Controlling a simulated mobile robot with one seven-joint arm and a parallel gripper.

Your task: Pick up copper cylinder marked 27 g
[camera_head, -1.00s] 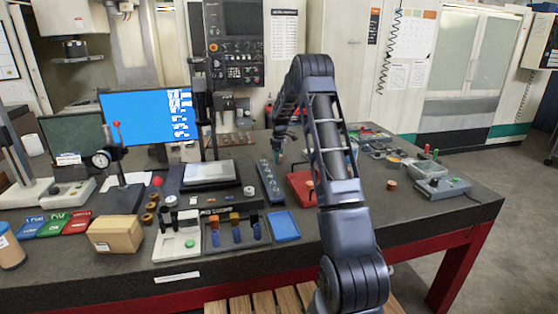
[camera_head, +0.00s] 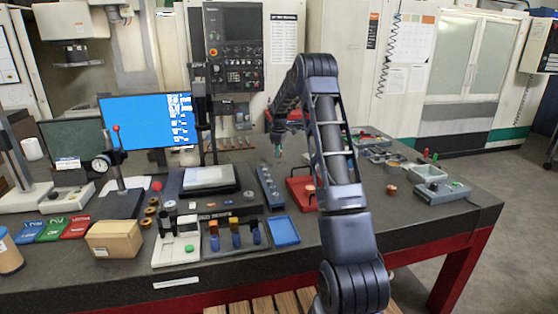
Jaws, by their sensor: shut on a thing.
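My gripper (camera_head: 279,152) is small and far off, above the back middle of the table, partly behind my own arm. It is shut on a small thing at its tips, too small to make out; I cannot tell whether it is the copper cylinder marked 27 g. A copper-coloured cylinder (camera_head: 392,189) stands alone on the dark table to the right of my arm. Another copper-coloured piece (camera_head: 310,190) shows at the red tray (camera_head: 298,183), partly hidden by my arm. No mass marking is readable on either.
A grey-blue block with a row of holes (camera_head: 268,188) lies below the gripper. A blue tray (camera_head: 284,230) is nearer the front. Bare table lies right of my arm, toward the front edge.

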